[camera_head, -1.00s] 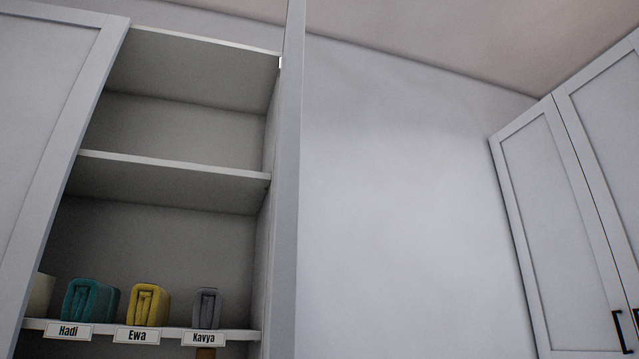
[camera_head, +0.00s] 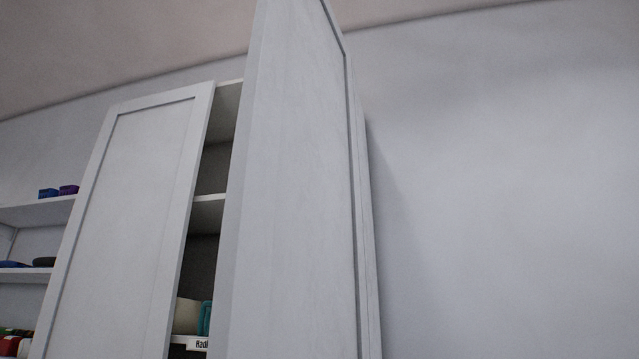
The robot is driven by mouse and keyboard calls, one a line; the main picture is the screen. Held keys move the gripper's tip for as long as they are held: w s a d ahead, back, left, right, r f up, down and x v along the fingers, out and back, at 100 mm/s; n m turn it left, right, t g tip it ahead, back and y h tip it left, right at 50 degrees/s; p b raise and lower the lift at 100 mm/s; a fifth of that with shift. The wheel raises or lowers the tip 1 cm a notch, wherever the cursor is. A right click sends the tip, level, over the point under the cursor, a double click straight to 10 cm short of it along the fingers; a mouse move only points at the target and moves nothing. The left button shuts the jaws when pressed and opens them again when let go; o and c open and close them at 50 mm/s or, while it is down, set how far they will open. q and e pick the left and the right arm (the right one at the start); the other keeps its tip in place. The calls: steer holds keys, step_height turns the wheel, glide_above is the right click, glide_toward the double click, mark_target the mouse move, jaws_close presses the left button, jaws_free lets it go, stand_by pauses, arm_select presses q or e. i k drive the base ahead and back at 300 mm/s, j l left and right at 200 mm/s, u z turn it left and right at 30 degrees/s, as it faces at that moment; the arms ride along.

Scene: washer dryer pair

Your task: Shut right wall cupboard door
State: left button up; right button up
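The right wall cupboard door (camera_head: 295,200) stands open in the middle of the head view, swung out toward me. Its top and bottom run out of the picture, and no handle shows. The left cupboard door (camera_head: 130,220) looks shut or nearly so. Between the two doors a dark strip of the cupboard inside shows, with a shelf (camera_head: 208,199), a cream item (camera_head: 187,316), a teal folded towel (camera_head: 205,318) and a partly hidden name label (camera_head: 198,344). The open door hides the rest of the inside. Neither of my grippers is in view.
Open wall shelves (camera_head: 35,212) with small boxes and other items are at the far left. To the right of the cupboard is bare wall (camera_head: 500,200) with nothing in front of it in view.

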mark_target(290, 282)
steer(key=k+l+z, duration=0.1)
steer(key=l, duration=0.25)
steer(key=k+l, duration=0.2)
steer(key=l, duration=0.15)
steer(key=k+l+z, duration=0.15)
steer(key=l, duration=0.2)
steer(key=k+l+z, duration=0.1)
steer(key=l, duration=0.3)
